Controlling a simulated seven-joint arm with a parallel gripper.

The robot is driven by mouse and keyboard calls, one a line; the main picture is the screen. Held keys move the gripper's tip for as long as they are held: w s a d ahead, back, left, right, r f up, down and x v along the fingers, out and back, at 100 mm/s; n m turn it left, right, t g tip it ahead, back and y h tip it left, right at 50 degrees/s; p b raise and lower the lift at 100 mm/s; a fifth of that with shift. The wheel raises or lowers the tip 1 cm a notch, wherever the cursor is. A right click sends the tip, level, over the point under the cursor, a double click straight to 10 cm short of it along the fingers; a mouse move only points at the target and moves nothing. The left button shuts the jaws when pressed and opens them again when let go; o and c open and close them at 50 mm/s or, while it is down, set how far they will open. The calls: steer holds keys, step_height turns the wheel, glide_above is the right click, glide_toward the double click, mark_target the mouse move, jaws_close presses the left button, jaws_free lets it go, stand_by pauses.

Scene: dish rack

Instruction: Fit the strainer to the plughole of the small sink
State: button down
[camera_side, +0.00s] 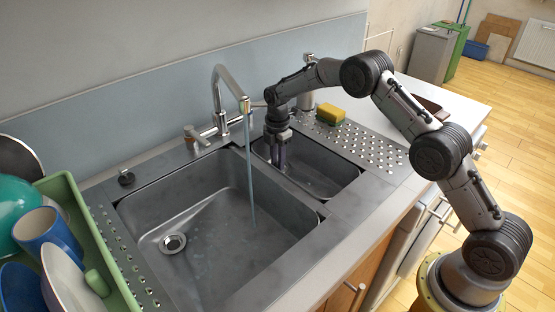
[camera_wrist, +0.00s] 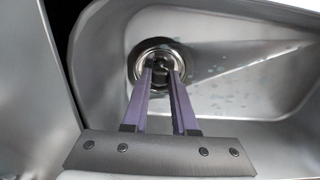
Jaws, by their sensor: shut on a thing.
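The small sink (camera_side: 325,185) is the right-hand basin. My gripper (camera_side: 279,166) points straight down into its left part. In the wrist view, the two purple-grey fingers of my gripper (camera_wrist: 161,70) come together over the shiny round plughole (camera_wrist: 138,72). They are shut on the small dark knob of the strainer (camera_wrist: 160,63), which lies within the plughole ring. I cannot tell whether the strainer is seated flat or held just above the hole. In the side view the strainer and this plughole are hidden by my gripper and the basin wall.
The large sink (camera_side: 205,200) is on the left, with its own plughole (camera_side: 172,243). The tap (camera_side: 218,85) runs water into it. A dark plug (camera_side: 126,178) sits on the back left ledge. A green dish rack (camera_side: 100,240) stands left.

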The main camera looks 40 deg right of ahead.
steer(key=c, duration=0.6)
jaws_free()
step_height(320, 180, up, 14)
steer(key=shift+f, duration=0.15)
stand_by(0.4)
